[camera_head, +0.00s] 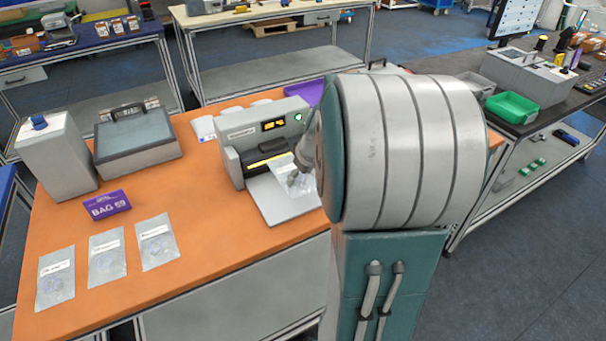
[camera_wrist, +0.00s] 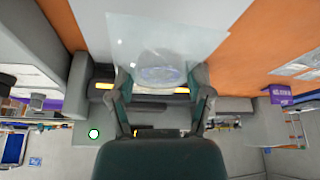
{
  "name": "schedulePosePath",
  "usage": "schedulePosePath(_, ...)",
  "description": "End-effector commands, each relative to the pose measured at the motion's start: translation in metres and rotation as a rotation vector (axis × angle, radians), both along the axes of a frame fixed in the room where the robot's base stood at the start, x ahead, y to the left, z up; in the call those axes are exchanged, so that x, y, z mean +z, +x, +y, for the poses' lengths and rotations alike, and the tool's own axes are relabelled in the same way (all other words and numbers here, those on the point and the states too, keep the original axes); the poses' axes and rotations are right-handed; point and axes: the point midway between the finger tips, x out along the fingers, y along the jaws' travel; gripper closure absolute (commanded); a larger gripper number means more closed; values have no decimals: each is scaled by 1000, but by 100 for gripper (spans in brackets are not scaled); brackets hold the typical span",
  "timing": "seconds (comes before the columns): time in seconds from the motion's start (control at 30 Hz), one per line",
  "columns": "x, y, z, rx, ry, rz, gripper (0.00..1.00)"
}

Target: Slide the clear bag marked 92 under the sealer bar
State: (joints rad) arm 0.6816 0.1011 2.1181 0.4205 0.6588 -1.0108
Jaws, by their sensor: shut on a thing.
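The sealer (camera_head: 262,132) is a grey machine with a lit display and a yellow-lit slot under its bar. A pale grey plate (camera_head: 273,206) extends from its front. My gripper (camera_head: 298,180) is over this plate, close to the slot. It is shut on a clear bag (camera_wrist: 165,45), which hangs between its fingers (camera_wrist: 160,84) in the wrist view. That bag has a round bluish content, and I cannot read its number. My arm partly hides the bag in the head view. The yellow slot (camera_wrist: 104,86) lies behind the fingers in the wrist view.
Three clear bags (camera_head: 107,255) lie in a row on the orange table (camera_head: 190,262), their labels unreadable. A purple sign (camera_head: 108,206) reads "BAG 59". A grey case (camera_head: 136,140) and a grey box (camera_head: 55,160) stand at the back left. The table between bags and sealer is clear.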

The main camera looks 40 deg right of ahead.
Motion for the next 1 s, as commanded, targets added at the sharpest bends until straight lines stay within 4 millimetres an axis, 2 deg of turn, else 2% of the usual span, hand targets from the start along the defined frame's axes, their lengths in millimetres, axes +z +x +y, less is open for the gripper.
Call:
schedulePosePath(0.93, -62, -1, 0, -2, 2, 3, 85)
schedulePosePath(1.0, -61, 5, -1, -1, 0, 1, 85)
